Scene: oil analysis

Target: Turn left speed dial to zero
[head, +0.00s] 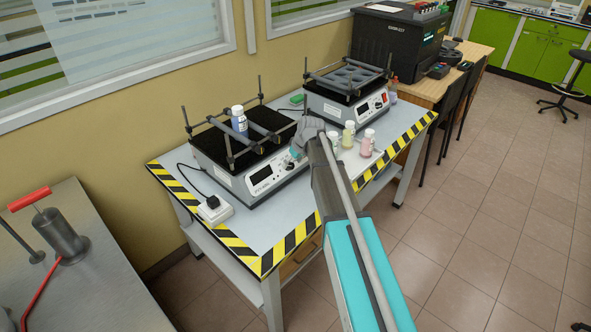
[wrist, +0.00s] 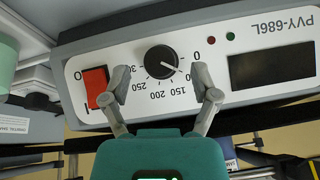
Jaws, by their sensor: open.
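The left shaker (head: 232,190) stands on the table with its front panel facing my arm. In the wrist view, its panel (wrist: 232,92) appears upside down. The black speed dial (wrist: 161,60) has a white pointer line toward the lower right, near the 150 side and away from the 0 mark. My gripper (wrist: 161,70) is open, with one finger on each side of the dial and gaps between. The right finger covers part of the scale. In the head view, my gripper (head: 297,150) is at the right end of this panel and hides part of it.
A red rocker switch (wrist: 95,86) sits beside the dial and a dark display (wrist: 272,68) is on its other side. A blue bottle (head: 239,124) stands on the left shaker. Several small bottles, including a pink one (head: 367,146), stand right of my gripper. A second shaker (head: 345,104) is behind.

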